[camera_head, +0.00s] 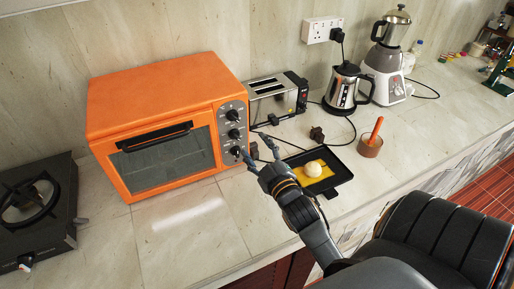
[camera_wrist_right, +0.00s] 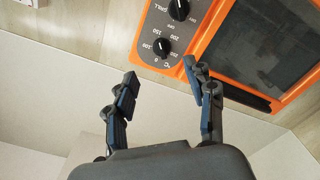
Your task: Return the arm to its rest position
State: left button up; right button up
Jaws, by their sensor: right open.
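My right gripper (camera_head: 259,153) is in front of the right side of the orange toaster oven (camera_head: 165,85), close to its knob panel. Its fingers are spread with nothing between them. In the right wrist view the two fingers of my right gripper (camera_wrist_right: 160,90) are apart, with the oven's knobs and part of its door (camera_wrist_right: 262,50) beyond them. I cannot tell from the pictures whether a finger touches the lowest knob (camera_head: 237,151). The oven door is shut. My left gripper is not in view.
A black tray (camera_head: 335,181) with a yellow item and a pale ball lies right of my gripper. A toaster (camera_head: 272,97), kettle (camera_head: 345,88), blender (camera_head: 388,60) and brown cup (camera_head: 370,147) stand behind and right. A black gas stove (camera_head: 38,205) is at left. The counter front is clear.

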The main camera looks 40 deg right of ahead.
jog(key=shift+f, duration=0.1)
dwell(0.3)
jog(key=s+a+f+m+g+y, duration=0.2)
jog(key=s+a+f+g, duration=0.45)
jog(key=f, duration=0.25)
jog(key=s+a+f+m+g+y, duration=0.1)
jog(key=s+a+f+g, duration=0.25)
jog(key=s, duration=0.35)
jog(key=s+a+f+g+y, duration=0.1)
jog(key=s+a+f+g, duration=0.1)
jog(key=s+a+g, duration=0.4)
jog(key=s+d+f+b, duration=0.1)
jog(key=s+f+b, duration=0.1)
jog(key=f, duration=1.3)
jog(key=s+f+b, duration=0.1)
jog(key=f+b, duration=0.2)
jog(key=f, duration=1.2)
jog(key=s+d+f+b, duration=0.3)
jog(key=s+f, duration=1.4)
jog(key=f, duration=0.3)
jog(key=shift+f+g+b, duration=0.3)
jog(key=shift+f+b, duration=0.05)
jog(key=shift+f, duration=0.05)
